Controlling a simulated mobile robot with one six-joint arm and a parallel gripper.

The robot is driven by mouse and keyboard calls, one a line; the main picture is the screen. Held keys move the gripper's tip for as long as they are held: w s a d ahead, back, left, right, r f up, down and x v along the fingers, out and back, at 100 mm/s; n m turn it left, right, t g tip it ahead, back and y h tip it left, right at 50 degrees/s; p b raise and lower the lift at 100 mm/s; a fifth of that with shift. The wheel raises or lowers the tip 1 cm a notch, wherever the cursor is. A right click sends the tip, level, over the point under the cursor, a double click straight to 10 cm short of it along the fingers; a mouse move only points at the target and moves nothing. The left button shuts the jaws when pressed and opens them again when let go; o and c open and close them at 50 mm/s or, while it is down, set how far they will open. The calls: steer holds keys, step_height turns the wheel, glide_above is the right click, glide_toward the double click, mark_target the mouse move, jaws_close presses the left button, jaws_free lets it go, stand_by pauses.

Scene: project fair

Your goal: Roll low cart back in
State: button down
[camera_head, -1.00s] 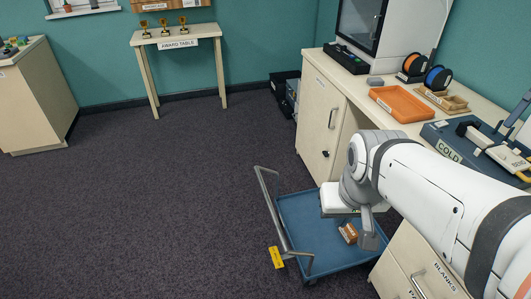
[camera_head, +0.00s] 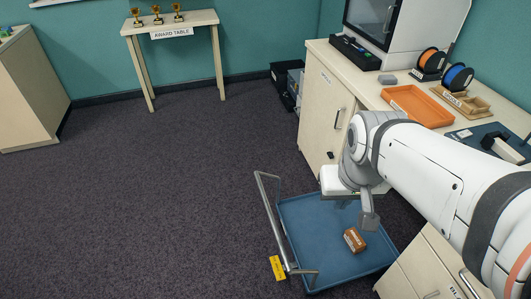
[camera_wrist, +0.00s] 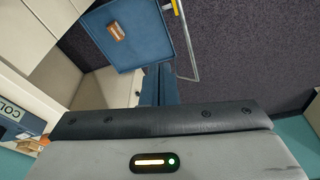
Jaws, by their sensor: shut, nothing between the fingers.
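The low cart (camera_head: 325,262) is a blue shallow tray on the floor in front of the counter, jutting out from its underspace. It has a grey tubular handle (camera_head: 268,222) on its left side and a yellow tag (camera_head: 277,268) near the handle's foot. A brown box (camera_head: 354,240) lies on the tray. The cart also shows at the top of the wrist view (camera_wrist: 130,45). My gripper (camera_head: 338,193) is above the far part of the tray, apart from the handle.
The counter's cabinet (camera_head: 325,110) stands behind the cart and drawers (camera_head: 430,265) stand to its right. Dark and blue crates (camera_head: 287,85) sit on the floor at the back. The award table (camera_head: 172,22) is at the back wall. The carpet (camera_head: 150,200) to the left is clear.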

steer(key=w+a+f+n+g+h+b, duration=0.1)
steer(key=w+a+f+n+b, duration=0.25)
steer(key=f+b, duration=0.3)
steer(key=w+a+f+n+g+h+b, duration=0.1)
steer(key=w+a+f+n+h+b, duration=0.15)
steer(key=w+f+n+b, duration=0.4)
steer(key=w+a+f+n+b, duration=0.25)
steer(key=a+f+b, duration=0.2)
steer(key=f, duration=0.35)
steer(key=w+a+f+n+t+h+b, duration=0.1)
steer(key=w+a+f+n+h+b, duration=0.2)
steer(key=a+f+b, duration=0.5)
steer(key=w+a+f+n+h+b, duration=0.1)
steer(key=w+a+f+n+b, duration=0.35)
steer(key=f, duration=0.65)
steer(key=w+d+f+n+b, duration=0.1)
steer(key=d+f+b, duration=0.4)
steer(key=d+f, duration=0.3)
steer(key=shift+d+t, duration=0.25)
steer(key=shift+t, duration=0.05)
